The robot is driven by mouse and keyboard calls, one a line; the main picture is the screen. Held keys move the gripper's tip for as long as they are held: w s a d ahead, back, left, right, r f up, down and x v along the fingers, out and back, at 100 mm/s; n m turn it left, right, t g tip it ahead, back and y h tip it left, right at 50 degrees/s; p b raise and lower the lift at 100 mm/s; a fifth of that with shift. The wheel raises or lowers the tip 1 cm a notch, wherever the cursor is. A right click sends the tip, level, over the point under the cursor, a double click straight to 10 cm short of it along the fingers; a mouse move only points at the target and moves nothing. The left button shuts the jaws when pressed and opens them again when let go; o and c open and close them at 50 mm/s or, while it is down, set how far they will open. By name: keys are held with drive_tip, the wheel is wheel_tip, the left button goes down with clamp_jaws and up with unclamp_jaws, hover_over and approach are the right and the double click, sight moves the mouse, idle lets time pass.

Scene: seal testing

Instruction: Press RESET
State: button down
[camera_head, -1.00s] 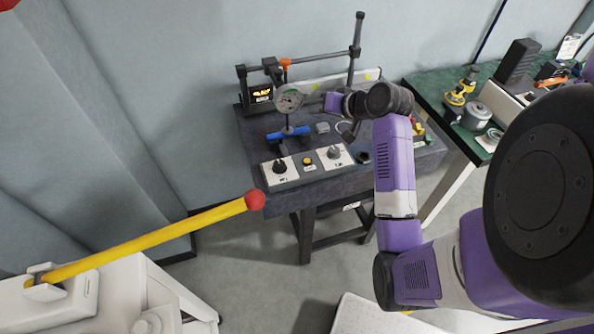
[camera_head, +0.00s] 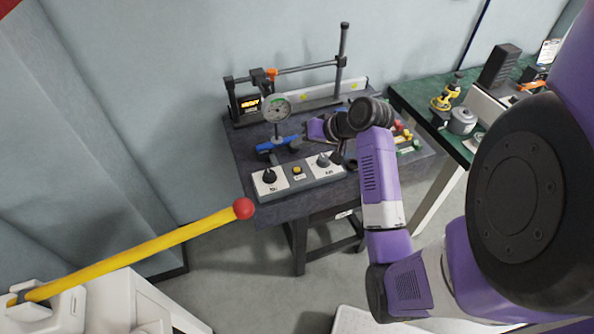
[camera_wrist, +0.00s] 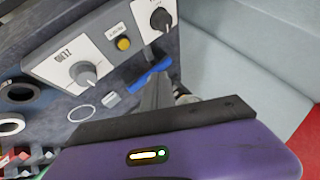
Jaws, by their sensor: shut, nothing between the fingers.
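A control panel (camera_head: 305,179) lies along the table's front edge. A small yellow button (camera_head: 297,170) sits on it between two dark knobs. The button also shows in the wrist view (camera_wrist: 123,43), with a small label beside it that I cannot read for sure. In the wrist view, a knob (camera_wrist: 85,72) stands on a white plate that seems to read ZERO, and a black knob (camera_wrist: 160,20) is on the other side. My gripper (camera_wrist: 157,80) is shut and empty, above the table behind the panel, apart from the button. Its tips are small in the head view.
A dial gauge (camera_head: 276,108) on a stand with a blue bar (camera_head: 278,143) is close to the left of my gripper. A rail frame (camera_head: 306,68) and lit display (camera_head: 250,102) are behind. Rings (camera_wrist: 82,113) lie near the panel. A yellow rod with a red ball (camera_head: 243,208) juts in front.

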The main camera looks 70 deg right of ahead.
drive_tip(key=b, duration=0.5)
hover_over(300, 171)
wheel_tip(300, 171, down, 6)
drive_tip(key=shift+a+f, duration=0.1)
drive_tip(key=shift+f, duration=0.05)
drive_tip(key=shift+f+b, duration=0.5)
drive_tip(key=shift+f, duration=0.15)
drive_tip(key=shift+f, duration=0.15)
idle(1.0)
drive_tip(key=shift+f, duration=0.25)
drive_tip(key=shift+f, duration=0.4)
idle(0.6)
idle(0.4)
drive_tip(key=shift+r+p, duration=0.8)
drive_tip(key=shift+p, duration=0.05)
